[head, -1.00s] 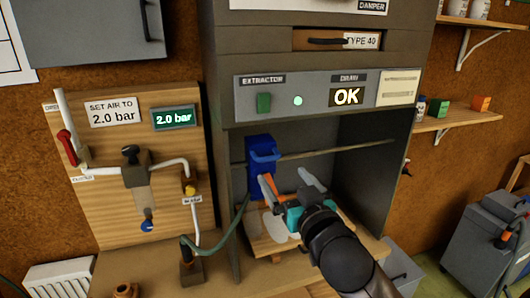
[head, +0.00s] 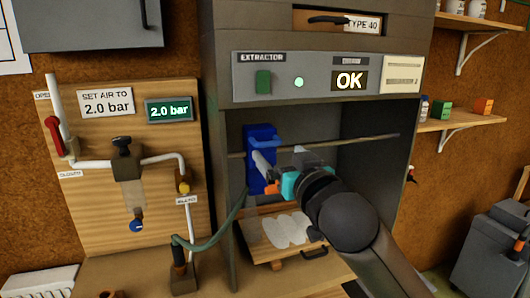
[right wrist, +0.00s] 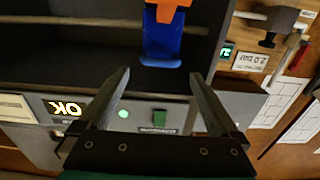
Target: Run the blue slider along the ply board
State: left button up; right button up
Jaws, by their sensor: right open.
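The blue slider (head: 259,146) hangs on a horizontal rod inside the open grey cabinet, at its left side, in the head view. It also shows at the top of the right wrist view (right wrist: 161,42), with an orange part on it. My right gripper (head: 266,170) is in front of the slider. In the right wrist view its two fingers (right wrist: 161,75) are spread with nothing between the tips, and the slider lies just beyond them. A light wooden board (head: 262,252) with pale oval patches lies low in the cabinet, below the gripper. My left gripper is out of view.
The rod (head: 360,141) spans the cabinet. A control panel (head: 320,80) showing OK overhangs the opening. A green hose (head: 217,236) runs up along the left side. A pipe board (head: 90,215) with a 2.0 bar display stands at left.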

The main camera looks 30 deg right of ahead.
aim_at(269, 143)
jog(key=shift+w+d+f+b, duration=0.1)
jog(key=shift+w+d+b, duration=0.05)
jog(key=shift+w+b, duration=0.3)
jog(key=x, duration=0.9)
jog(key=shift+w+b, duration=0.1)
jog(key=shift+b, duration=0.25)
jog(key=shift+d, duration=0.1)
grip_shut()
